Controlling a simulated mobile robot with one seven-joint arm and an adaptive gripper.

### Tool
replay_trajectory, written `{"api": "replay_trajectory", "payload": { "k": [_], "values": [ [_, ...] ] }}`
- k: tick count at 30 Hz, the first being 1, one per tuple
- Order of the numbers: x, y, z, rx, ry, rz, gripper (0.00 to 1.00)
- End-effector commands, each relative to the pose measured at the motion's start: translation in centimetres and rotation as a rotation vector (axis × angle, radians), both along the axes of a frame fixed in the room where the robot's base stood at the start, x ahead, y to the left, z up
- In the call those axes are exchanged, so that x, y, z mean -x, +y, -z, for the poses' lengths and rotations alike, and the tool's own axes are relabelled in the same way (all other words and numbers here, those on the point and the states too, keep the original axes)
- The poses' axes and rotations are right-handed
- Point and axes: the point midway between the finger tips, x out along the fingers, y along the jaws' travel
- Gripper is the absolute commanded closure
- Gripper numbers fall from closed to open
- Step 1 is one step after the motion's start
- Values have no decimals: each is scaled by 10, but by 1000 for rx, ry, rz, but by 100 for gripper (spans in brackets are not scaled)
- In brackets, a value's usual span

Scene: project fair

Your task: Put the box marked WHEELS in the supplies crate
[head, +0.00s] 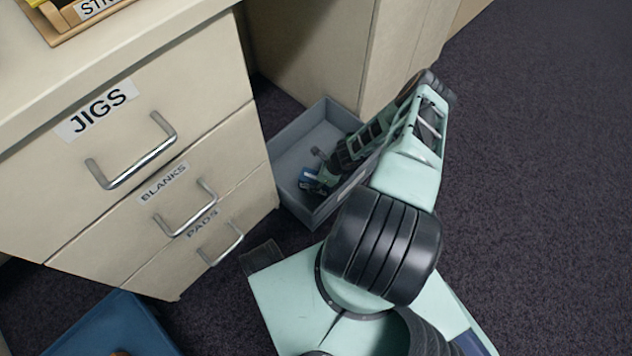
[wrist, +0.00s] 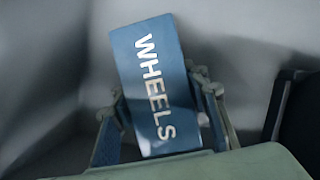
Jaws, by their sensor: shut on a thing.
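The box marked WHEELS (wrist: 150,70) is blue with white letters and fills the middle of the wrist view. My gripper (wrist: 160,98) is shut on it, one finger on each side. In the head view the blue box (head: 307,179) shows small at my gripper (head: 319,172), inside the outline of a grey crate (head: 284,195). I cannot tell whether the box touches the crate's floor. My arm hides the crate's right part and most of a pale label on its near side, so its name is not readable.
A cream cabinet (head: 230,130) with drawers marked JIGS, BLANKS and PADS stands left of the crate. Another cream unit (head: 310,45) is behind it. A blue container (head: 110,325) sits at the lower left. Dark carpet (head: 540,150) is clear on the right.

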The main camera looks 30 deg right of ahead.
Motion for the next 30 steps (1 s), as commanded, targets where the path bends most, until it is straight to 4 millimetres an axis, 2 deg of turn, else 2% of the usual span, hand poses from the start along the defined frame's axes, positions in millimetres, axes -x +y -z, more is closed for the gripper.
{"api": "replay_trajectory", "payload": {
  "k": [1, 5, 15, 20, 30],
  "values": [
    [0, 0, 0, -1, 1, 0, 55],
    [0, 0, 0, 0, 0, 0, 41],
    [0, 0, -2, 0, 0, 0, 41],
    [6, -7, -27, 1, 0, 3, 41],
    [27, -25, -93, 1, -1, 0, 41]
  ]
}}
